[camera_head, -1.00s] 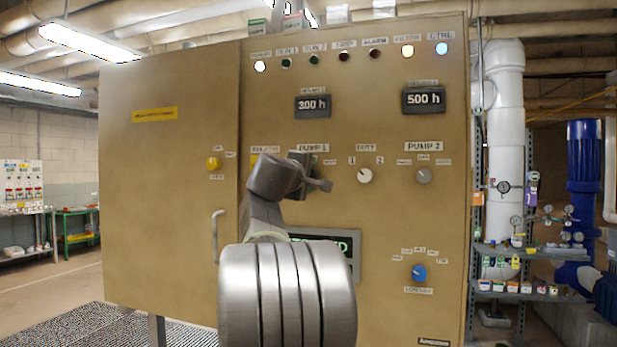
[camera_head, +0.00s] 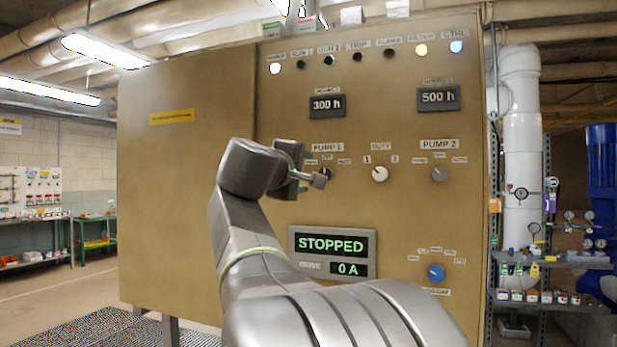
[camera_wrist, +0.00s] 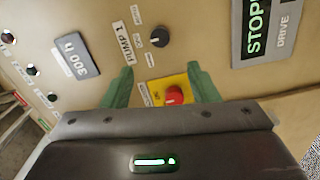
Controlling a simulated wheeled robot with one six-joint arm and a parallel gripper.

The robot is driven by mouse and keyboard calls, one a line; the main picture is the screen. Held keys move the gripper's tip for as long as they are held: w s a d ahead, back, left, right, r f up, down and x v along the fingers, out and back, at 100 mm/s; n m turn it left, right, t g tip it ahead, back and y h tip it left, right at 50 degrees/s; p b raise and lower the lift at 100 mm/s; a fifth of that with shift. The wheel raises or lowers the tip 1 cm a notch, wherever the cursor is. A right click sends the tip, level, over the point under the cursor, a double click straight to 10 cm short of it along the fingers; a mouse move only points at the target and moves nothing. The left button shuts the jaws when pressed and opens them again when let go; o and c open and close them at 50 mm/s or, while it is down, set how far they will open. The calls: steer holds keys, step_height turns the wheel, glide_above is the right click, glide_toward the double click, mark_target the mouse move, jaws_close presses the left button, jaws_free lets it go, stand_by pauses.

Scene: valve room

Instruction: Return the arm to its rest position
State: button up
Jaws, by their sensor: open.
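My arm rises from the bottom of the head view and stretches up in front of the tan control cabinet (camera_head: 185,215). My gripper (camera_head: 308,170) is beside the PUMP 1 selector, which it partly covers. In the wrist view my gripper (camera_wrist: 162,88) has its two green fingers apart, with nothing held between them. A red knob on a yellow plate (camera_wrist: 174,95) shows in the gap between the fingers. The black PUMP 1 knob (camera_wrist: 159,36) is above it. I cannot tell how far the fingers are from the panel.
The display (camera_head: 332,245) reads STOPPED and 0 A. A DUTY knob (camera_head: 380,174), PUMP 2 knob (camera_head: 440,174) and blue knob (camera_head: 436,273) are right of my arm. A shelf rack (camera_head: 548,298) stands at the right. Floor shows at the left.

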mark_target(324, 174)
stand_by(0.4)
steer(key=p+x, duration=0.3)
steer(key=x, duration=1)
steer(key=shift+w+d, duration=0.15)
steer(key=shift+w, duration=0.2)
